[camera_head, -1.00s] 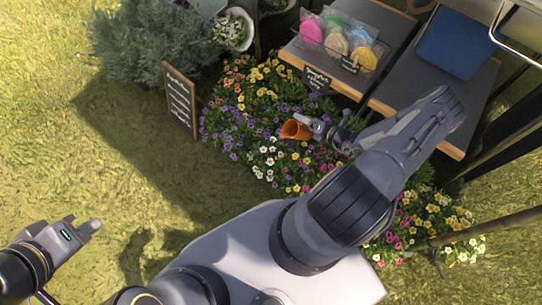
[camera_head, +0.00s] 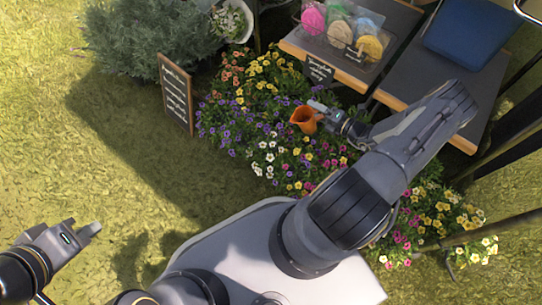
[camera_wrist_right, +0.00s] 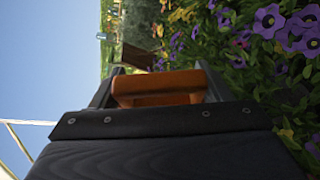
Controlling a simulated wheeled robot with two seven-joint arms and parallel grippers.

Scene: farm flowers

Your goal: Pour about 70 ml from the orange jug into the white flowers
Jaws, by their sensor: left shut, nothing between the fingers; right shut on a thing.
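The orange jug (camera_head: 306,119) is held by my right gripper (camera_head: 325,112) above the flower bed. In the right wrist view the jug's orange handle (camera_wrist_right: 160,88) lies between the fingers of my right gripper (camera_wrist_right: 158,90). The jug looks near upright, with its open top facing up toward the head camera. Its contents cannot be made out. The white flowers (camera_head: 268,158) are in the bed, below and to the left of the jug in the head view. My left gripper (camera_head: 92,229) is shut and empty over the grass at the lower left.
Purple flowers (camera_head: 222,122) and yellow flowers (camera_head: 265,75) surround the white ones. A chalkboard sign (camera_head: 176,94) stands left of the bed. Tables with wrapped round goods (camera_head: 341,31) and a blue crate (camera_head: 468,38) are behind. The grass at left is clear.

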